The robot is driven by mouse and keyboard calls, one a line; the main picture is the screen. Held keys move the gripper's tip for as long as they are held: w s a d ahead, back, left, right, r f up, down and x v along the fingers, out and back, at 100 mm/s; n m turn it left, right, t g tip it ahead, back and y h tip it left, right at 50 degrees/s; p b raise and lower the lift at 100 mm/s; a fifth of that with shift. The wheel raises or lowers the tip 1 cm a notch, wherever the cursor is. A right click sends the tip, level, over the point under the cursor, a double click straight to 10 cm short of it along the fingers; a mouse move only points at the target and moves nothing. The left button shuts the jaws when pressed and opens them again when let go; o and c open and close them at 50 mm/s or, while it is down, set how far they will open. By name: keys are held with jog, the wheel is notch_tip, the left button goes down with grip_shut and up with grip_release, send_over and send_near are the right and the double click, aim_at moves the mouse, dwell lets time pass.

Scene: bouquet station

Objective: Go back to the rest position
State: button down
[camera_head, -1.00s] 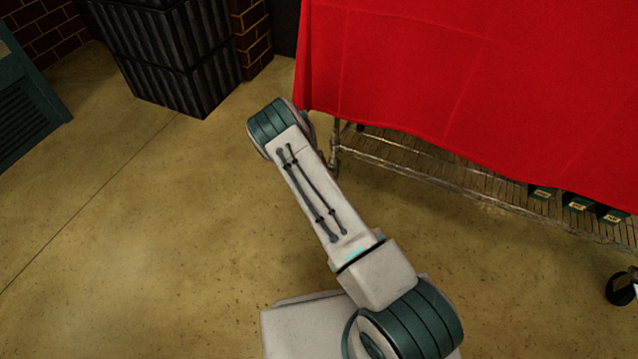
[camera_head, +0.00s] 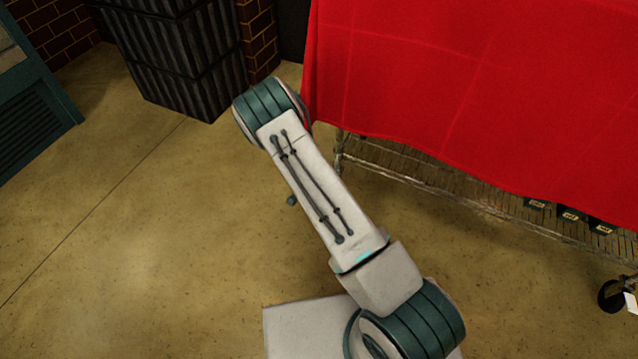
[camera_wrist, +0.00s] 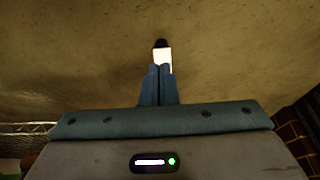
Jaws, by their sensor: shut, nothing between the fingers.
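My gripper (camera_wrist: 158,80) shows in the wrist view, with its two blue fingers together and nothing between them. A small white piece with a dark end (camera_wrist: 162,58) shows just past the fingertips; I cannot tell what it is. Bare floor lies beyond. In the head view my arm slopes from the lower middle up to the left, its bend close to the left edge of the red cloth (camera_head: 470,90). My gripper is hidden there behind the arm; only a small teal part pokes out at the arm's left side.
The cloth hangs over a wire rack (camera_head: 440,188) with several dark boxes (camera_head: 570,214) on its low shelf. A caster (camera_head: 611,296) stands at the right. Dark ribbed bins (camera_head: 185,65) and a teal cabinet (camera_head: 35,115) stand at the left. The tan floor (camera_head: 150,240) between is clear.

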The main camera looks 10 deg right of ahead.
jog(key=shift+s+a+r, duration=0.45)
jog(key=shift+s+r, duration=0.1)
jog(key=shift+r, duration=0.1)
jog(key=s+r+n+y+p, duration=0.2)
jog(key=r+p, duration=0.6)
jog(key=r, duration=1.3)
jog(key=s+r+n+y+p, duration=0.15)
jog(key=s+r+p, duration=0.4)
jog(key=r, duration=1.55)
jog(key=s+d+r+n+p, duration=0.1)
jog(key=s+r+p, duration=0.4)
jog(key=r, duration=0.5)
jog(key=s+d+r+n+h+p, duration=0.1)
jog(key=s+d+r+p, duration=0.2)
jog(key=s+r+p, duration=0.3)
jog(key=s+d+r+n+p, duration=0.1)
jog(key=s+r+p, duration=0.5)
jog(key=r, duration=0.9)
jog(key=s+d, duration=0.1)
jog(key=s, duration=0.2)
jog(key=shift+s+r, duration=0.3)
jog(key=shift+s, duration=0.1)
jog(key=shift+d+n, duration=0.2)
jog(key=shift+n, duration=0.05)
